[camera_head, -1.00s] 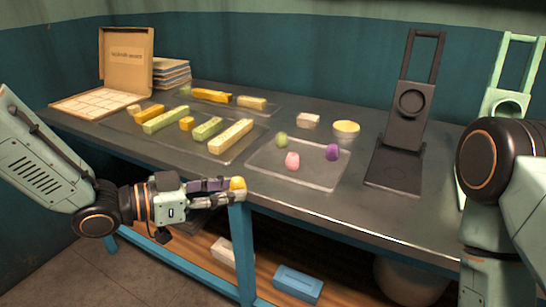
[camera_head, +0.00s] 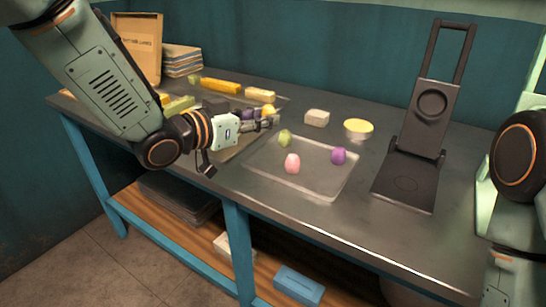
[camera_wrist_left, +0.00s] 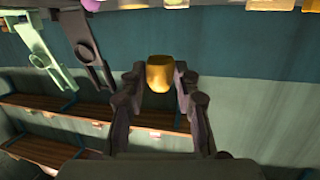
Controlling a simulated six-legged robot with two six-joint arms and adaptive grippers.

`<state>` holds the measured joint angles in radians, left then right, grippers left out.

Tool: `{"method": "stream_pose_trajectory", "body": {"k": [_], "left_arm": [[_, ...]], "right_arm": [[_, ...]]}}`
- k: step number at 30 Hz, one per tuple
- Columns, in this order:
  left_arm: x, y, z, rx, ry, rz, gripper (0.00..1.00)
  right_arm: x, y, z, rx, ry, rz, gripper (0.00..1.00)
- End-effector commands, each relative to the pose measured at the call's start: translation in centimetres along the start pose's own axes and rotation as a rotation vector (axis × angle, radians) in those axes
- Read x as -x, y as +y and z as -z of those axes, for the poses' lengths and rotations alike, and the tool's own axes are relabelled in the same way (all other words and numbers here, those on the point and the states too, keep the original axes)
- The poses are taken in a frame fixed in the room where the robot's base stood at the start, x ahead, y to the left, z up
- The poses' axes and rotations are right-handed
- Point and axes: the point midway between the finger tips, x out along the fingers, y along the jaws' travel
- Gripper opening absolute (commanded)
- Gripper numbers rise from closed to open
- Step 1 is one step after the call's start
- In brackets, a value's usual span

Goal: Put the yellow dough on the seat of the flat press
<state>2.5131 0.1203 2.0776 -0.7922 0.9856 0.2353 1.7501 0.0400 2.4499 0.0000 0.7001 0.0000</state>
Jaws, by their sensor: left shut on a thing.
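The yellow dough (camera_head: 268,109) is a small rounded lump between the fingertips of my left gripper (camera_head: 270,117). In the left wrist view the yellow dough (camera_wrist_left: 160,73) sits between both fingers of my left gripper (camera_wrist_left: 159,82), which is shut on it. The gripper is above the table, at the left of the tray with the coloured lumps. The black flat press (camera_head: 424,130) stands open at the right of the table. Its flat seat (camera_head: 405,186) is bare, with a faint round mark. My right gripper is out of view.
A clear tray (camera_head: 325,187) holds a green, a pink and a purple lump. A pale green press (camera_head: 537,75) is at far right, partly behind my right arm. The table is bare between tray and black press.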

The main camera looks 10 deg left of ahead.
Motion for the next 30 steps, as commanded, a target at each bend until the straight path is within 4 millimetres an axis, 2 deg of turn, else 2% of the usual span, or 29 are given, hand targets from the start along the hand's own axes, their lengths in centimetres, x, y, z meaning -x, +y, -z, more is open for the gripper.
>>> {"method": "stream_pose_trajectory", "body": {"k": [14,30], "left_arm": [[0.3,-0.2,-0.3,0.005,-0.001,0.023,0.09],[-1.6,-0.2,-8.1,0.005,-0.004,0.021,0.09]], "right_arm": [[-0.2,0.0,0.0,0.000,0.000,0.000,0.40],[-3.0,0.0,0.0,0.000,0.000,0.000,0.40]]}}
